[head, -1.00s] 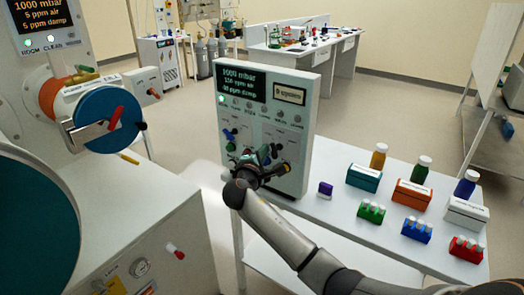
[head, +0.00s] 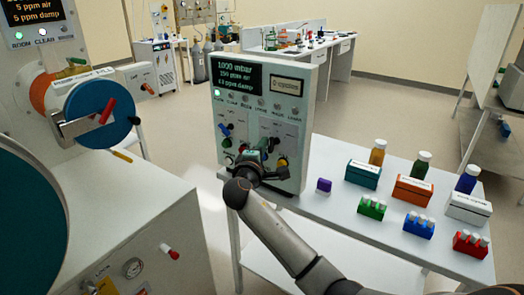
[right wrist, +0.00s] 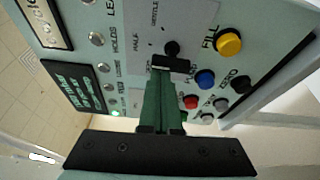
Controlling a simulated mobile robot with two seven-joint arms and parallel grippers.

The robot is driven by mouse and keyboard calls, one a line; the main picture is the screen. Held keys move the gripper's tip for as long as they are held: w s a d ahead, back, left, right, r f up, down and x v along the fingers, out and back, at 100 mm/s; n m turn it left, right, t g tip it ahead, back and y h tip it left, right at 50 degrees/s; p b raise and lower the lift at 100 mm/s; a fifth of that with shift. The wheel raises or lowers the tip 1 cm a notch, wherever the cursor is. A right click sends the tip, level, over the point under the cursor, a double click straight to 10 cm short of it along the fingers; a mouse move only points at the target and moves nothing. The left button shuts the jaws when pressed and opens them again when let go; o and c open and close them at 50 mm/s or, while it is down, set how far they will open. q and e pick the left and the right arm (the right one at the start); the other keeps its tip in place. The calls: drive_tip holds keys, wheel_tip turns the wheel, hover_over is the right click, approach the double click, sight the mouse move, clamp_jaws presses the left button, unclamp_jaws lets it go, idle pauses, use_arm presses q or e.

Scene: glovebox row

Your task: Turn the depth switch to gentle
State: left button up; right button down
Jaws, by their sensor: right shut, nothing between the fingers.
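The grey-green control panel (head: 297,110) stands upright on the white bench. In the right wrist view, a black rotary switch (right wrist: 171,47) sits on the panel face, with lettering beside it that seems to read "gentle" and "half". A black bar (right wrist: 171,63) shows in front of it at my fingertips; I cannot tell whether they touch. My right gripper (right wrist: 163,82) is shut and empty, its green fingers together and pointing at the switch. In the head view, the right gripper (head: 256,164) is close in front of the panel's lower half, hiding part of it. My left gripper is out of view.
Yellow (right wrist: 229,42), blue (right wrist: 205,79) and red (right wrist: 190,102) buttons lie close to the fingers. A purple block (head: 324,186), boxes, bottles and vial racks stand on the bench (head: 335,225) at right. A glovebox with a blue round door (head: 103,112) is at left.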

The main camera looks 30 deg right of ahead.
drive_tip(key=m+b, duration=0.1)
drive_tip(key=b, duration=0.1)
drive_tip(key=m+h+b, duration=0.1)
drive_tip(key=m+b, duration=0.2)
drive_tip(key=b, duration=0.1)
drive_tip(key=shift+s+d+h, duration=0.3)
drive_tip(key=shift+s, duration=0.05)
drive_tip(key=shift+r, duration=0.1)
